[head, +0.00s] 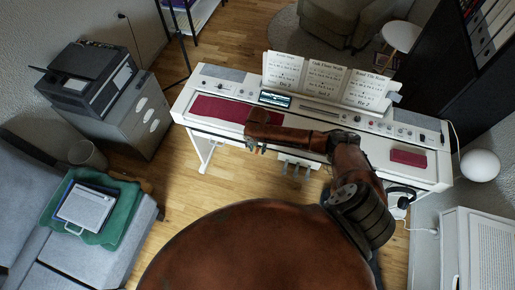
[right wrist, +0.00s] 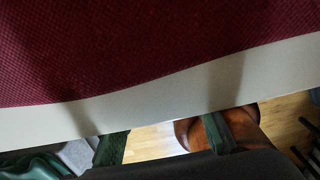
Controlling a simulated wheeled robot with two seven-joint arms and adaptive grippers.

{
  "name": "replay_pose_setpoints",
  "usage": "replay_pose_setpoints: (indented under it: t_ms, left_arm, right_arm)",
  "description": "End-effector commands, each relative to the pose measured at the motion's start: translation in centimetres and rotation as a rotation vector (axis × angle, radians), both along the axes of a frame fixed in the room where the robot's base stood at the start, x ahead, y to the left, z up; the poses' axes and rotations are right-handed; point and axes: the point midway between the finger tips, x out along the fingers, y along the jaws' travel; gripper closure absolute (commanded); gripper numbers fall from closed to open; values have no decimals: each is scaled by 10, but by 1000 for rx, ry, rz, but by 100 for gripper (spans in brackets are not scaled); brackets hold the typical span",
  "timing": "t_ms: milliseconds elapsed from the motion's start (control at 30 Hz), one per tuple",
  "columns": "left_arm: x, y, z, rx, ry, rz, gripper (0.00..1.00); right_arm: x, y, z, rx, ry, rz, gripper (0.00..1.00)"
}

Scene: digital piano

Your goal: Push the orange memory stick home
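I cannot make out the orange memory stick in either view. The white digital piano (head: 215,84) stands across the middle of the head view, with a small lit screen (head: 275,100) on its panel. My right gripper (head: 256,148) is at the piano's front edge, left of the middle. In the right wrist view its two dark green fingers (right wrist: 165,140) stand apart with nothing between them. That view also shows a dark red cloth (right wrist: 120,45) and the piano's pale edge (right wrist: 200,85). My left gripper is not in view.
The red cloth (head: 218,109) covers the left keys; a folded red piece (head: 408,157) lies at the right. Sheet music (head: 325,80) stands behind the panel. Headphones (head: 400,194) hang at the front right. A printer (head: 90,78) on a cabinet stands left.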

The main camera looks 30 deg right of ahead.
Motion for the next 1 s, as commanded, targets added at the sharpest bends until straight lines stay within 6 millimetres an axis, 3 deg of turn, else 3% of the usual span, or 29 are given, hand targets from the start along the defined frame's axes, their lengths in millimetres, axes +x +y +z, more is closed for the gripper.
replay_pose_setpoints:
  t_ms: [733,1000]
  left_arm:
    - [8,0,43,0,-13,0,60]
    - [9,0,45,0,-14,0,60]
  right_arm:
    - [0,0,48,0,-1,0,67]
    - [0,0,50,0,0,0,67]
